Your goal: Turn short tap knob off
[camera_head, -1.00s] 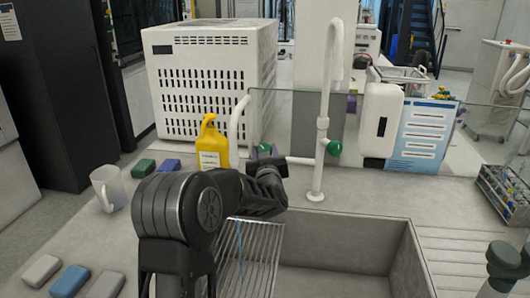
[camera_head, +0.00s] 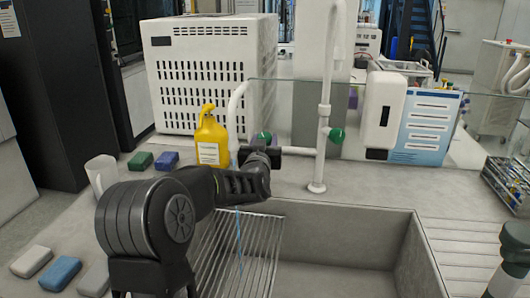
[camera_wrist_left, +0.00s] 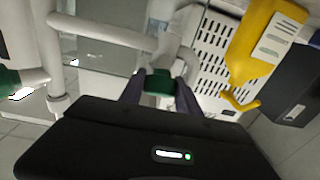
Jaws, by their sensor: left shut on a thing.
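The short white tap (camera_head: 236,108) curves up behind the sink, left of the tall tap (camera_head: 322,130). Its green knob (camera_head: 264,137) shows just above my left gripper (camera_head: 262,153). In the left wrist view the green knob (camera_wrist_left: 158,84) sits between the two dark fingers of my left gripper (camera_wrist_left: 159,88), which is shut on it. The gripper hides part of the knob and pipe in the head view. The tall tap has its own green knob (camera_head: 337,135), apart from my gripper. My right gripper is not in view.
A yellow bottle (camera_head: 210,140) stands close left of the gripper. A white mug (camera_head: 101,174) and several coloured blocks lie further left. The sink (camera_head: 400,235) with a wire rack (camera_head: 235,265) is below the arm. A glass panel (camera_head: 290,105) stands behind the taps.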

